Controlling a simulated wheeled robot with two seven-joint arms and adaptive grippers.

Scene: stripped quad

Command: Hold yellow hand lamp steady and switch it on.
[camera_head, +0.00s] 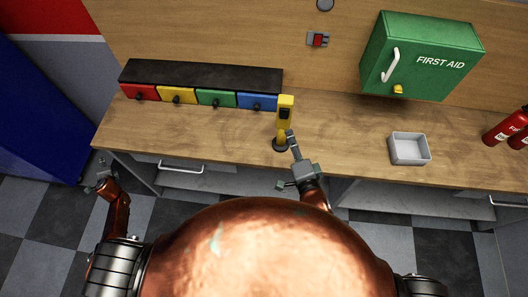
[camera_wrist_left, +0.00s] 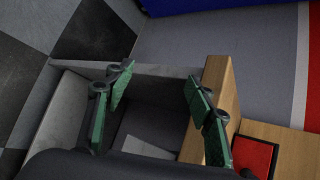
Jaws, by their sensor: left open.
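The yellow hand lamp (camera_head: 285,118) stands upright on the wooden bench, with a dark round foot and a dark patch on its face. My right gripper (camera_head: 293,141) is at the lamp's lower right side, its tip close to or touching the body. I cannot tell whether it is closed around the lamp. My left gripper (camera_head: 104,172) is open and empty off the bench's front left corner, well away from the lamp. In the left wrist view its green-padded fingers (camera_wrist_left: 160,103) are spread wide. No lit beam shows on the lamp.
A row of coloured drawers (camera_head: 197,97) stands left of the lamp. A grey tray (camera_head: 409,162) and red extinguishers (camera_head: 507,127) are to the right. A green first aid cabinet (camera_head: 420,60) hangs on the wall. Bench wood between lamp and tray is clear.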

